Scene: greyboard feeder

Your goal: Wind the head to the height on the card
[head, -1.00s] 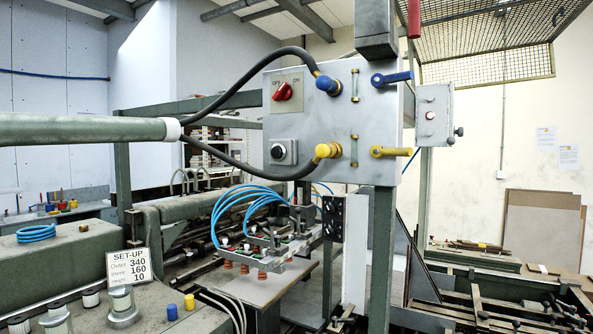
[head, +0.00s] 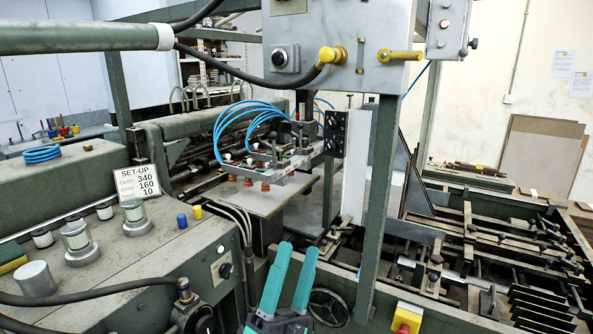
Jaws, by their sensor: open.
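The SET-UP card (head: 137,181) leans on the green machine top at left; its lines read 340, 160 and 10, the last labelled height. The suction head (head: 268,162), with red cups and blue hoses, hangs above a grey board (head: 262,195). A dark spoked handwheel (head: 329,307) is on the green frame at the bottom. My gripper (head: 297,250), with teal fingers, is open and empty, pointing up just left of the handwheel and apart from it in the picture. No height reading is legible.
A grey control box (head: 345,45) with yellow fittings hangs on a green post (head: 378,210) right of the handwheel. A yellow box with a red button (head: 406,318) is at the bottom right. Cables run across the lower left. Bars and rails fill the right side.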

